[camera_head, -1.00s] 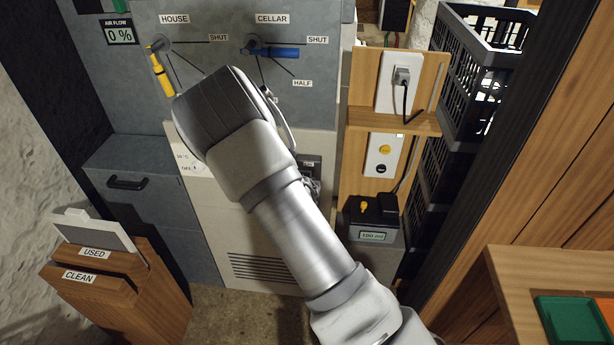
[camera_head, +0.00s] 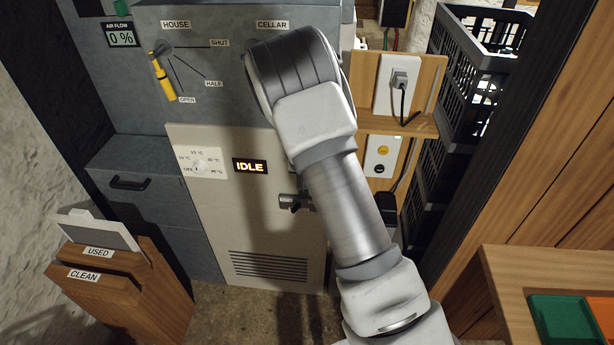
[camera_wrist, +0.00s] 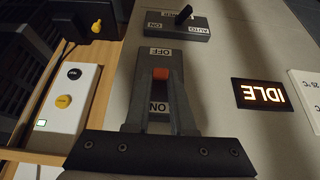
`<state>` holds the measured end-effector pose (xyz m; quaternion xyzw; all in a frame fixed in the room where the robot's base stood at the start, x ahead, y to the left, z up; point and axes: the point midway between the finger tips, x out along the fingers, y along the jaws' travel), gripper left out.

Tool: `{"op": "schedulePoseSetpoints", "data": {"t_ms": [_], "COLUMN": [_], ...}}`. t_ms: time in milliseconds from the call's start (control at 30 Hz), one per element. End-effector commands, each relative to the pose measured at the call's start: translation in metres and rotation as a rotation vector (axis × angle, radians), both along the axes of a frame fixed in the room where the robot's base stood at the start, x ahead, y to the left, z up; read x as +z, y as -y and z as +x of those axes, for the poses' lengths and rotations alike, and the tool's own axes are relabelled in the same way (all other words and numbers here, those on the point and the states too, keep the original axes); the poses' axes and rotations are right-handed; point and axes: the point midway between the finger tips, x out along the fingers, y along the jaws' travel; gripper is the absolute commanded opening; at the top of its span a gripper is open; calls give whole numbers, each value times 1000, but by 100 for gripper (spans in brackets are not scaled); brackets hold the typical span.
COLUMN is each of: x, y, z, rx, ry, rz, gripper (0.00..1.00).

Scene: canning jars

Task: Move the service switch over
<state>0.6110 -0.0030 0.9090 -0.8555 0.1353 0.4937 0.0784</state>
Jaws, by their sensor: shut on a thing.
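In the wrist view a dark switch plate (camera_wrist: 181,68) on the pale cabinet front carries an OFF label and an ON label, both seen upside down. No service label is readable. In the head view my arm hides the gripper and this switch.
A second switch (camera_wrist: 178,30) with a black lever and AUTO and ON labels sits beyond it. A lit IDLE display (camera_head: 250,166) and a dial panel (camera_head: 203,163) are on the cabinet. A wooden panel (camera_head: 424,122) with a plugged socket stands right of my arm.

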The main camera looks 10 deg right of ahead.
Motion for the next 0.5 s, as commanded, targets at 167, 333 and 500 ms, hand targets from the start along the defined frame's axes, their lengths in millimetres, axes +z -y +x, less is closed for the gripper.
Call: {"op": "schedulePoseSetpoints", "data": {"t_ms": [167, 333, 500], "x": [-1, -1, -1], "y": [0, 0, 0], "z": [0, 0, 0], "rx": [0, 0, 0], "ry": [-1, -1, 0], "rz": [0, 0, 0], "gripper": [0, 37, 52]}}
